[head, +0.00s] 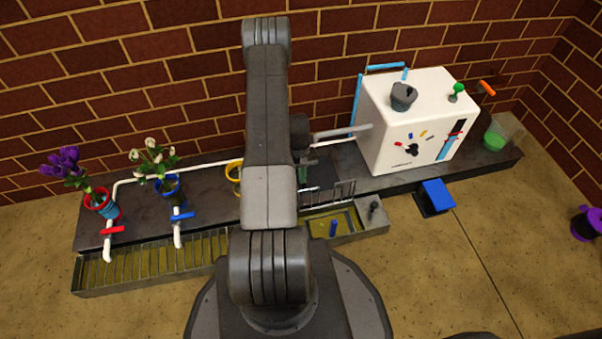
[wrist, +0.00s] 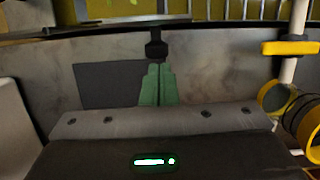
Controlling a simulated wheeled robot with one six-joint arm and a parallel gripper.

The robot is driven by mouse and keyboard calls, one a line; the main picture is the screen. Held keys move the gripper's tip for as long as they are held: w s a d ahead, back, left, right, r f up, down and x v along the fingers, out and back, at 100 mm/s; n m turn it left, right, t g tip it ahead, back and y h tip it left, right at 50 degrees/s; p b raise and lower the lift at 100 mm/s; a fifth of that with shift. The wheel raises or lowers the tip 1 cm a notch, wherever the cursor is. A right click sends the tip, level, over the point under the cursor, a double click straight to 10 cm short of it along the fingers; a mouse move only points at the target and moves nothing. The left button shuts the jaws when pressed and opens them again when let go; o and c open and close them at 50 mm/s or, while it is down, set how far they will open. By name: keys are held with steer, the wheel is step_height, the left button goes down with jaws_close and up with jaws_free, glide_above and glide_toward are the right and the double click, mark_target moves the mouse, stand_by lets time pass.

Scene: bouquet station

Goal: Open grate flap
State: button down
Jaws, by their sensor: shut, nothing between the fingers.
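A metal trough (head: 84,290) runs along the bench's front, with a barred grate (head: 150,262) over its left part. Its right section looks open, with a blue peg (head: 333,228) inside. A barred panel (head: 338,192), which looks like the grate flap, stands raised at that section's back edge, partly hidden by my arm. My gripper's green fingers (wrist: 157,84) are shut and empty in the wrist view; they show small beside my arm in the head view (head: 308,168). A black knob (wrist: 155,46) appears just beyond the fingertips; I cannot tell whether they touch.
Two flower pots (head: 100,203) (head: 170,187) and white taps with red (head: 112,230) and blue (head: 183,215) handles stand left. A yellow tap handle (wrist: 290,47) and yellow-rimmed pot (wrist: 275,97) are close right of my gripper. A white machine (head: 415,120) stands right.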

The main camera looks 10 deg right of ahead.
mark_target(305, 187)
steer(key=shift+s+d+r, duration=0.1)
steer(key=shift+s+r, duration=0.2)
steer(key=shift+s, duration=0.4)
steer(key=shift+s+r, duration=0.3)
steer(key=shift+s, duration=0.35)
steer(key=p+v, duration=0.4)
steer(key=v, duration=0.9)
steer(key=shift+r+p, duration=0.3)
steer(key=shift+r, duration=0.1)
steer(key=shift+w+f, duration=0.1)
steer(key=b+x, duration=0.4)
steer(key=x, duration=0.9)
steer(key=shift+f, duration=0.2)
